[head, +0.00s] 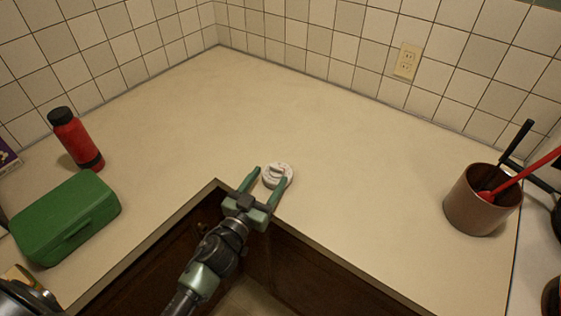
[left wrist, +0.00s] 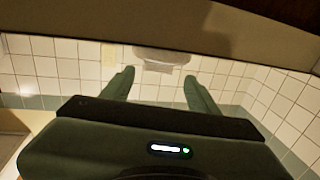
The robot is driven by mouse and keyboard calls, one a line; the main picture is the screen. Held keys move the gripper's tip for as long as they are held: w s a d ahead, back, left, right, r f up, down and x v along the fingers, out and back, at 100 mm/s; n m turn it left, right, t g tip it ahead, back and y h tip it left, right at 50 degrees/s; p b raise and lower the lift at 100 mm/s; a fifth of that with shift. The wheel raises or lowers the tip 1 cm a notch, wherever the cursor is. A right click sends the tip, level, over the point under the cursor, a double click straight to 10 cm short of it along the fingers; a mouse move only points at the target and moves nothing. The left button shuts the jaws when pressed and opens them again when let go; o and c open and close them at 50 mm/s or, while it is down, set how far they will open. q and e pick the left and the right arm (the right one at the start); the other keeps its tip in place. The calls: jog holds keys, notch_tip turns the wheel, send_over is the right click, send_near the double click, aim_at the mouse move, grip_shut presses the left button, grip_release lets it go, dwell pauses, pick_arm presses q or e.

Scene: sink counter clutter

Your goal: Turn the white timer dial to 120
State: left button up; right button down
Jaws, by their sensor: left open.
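The white timer (head: 279,172) is a round dial with a raised grip bar across its face. It lies on the beige counter near the inner corner of the front edge. My left gripper (head: 269,175) is open, low over the counter edge, with its green fingertips on either side of the near part of the timer. In the left wrist view the timer (left wrist: 162,56) shows beyond and between the two open fingers (left wrist: 159,76); I cannot tell whether they touch it. The dial's markings are too small to read.
A green box (head: 66,217) and a red bottle (head: 76,138) stand at the left. A brown utensil pot (head: 482,202) with red and black utensils stands at the right. The counter (head: 300,105) behind the timer is clear back to the tiled walls.

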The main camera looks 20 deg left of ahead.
aim_at(276, 169)
pick_arm(q)
jog(key=shift+w+d+r, duration=0.15)
jog(key=shift+w+r, duration=0.2)
jog(key=shift+w, duration=0.25)
jog(key=w, duration=0.4)
jog(key=shift+w+d+f+p, duration=0.15)
jog(key=shift+d+f+p, duration=0.2)
jog(key=shift+d, duration=0.05)
jog(key=shift+s+r, duration=0.1)
jog(key=shift+s, duration=0.1)
grip_shut()
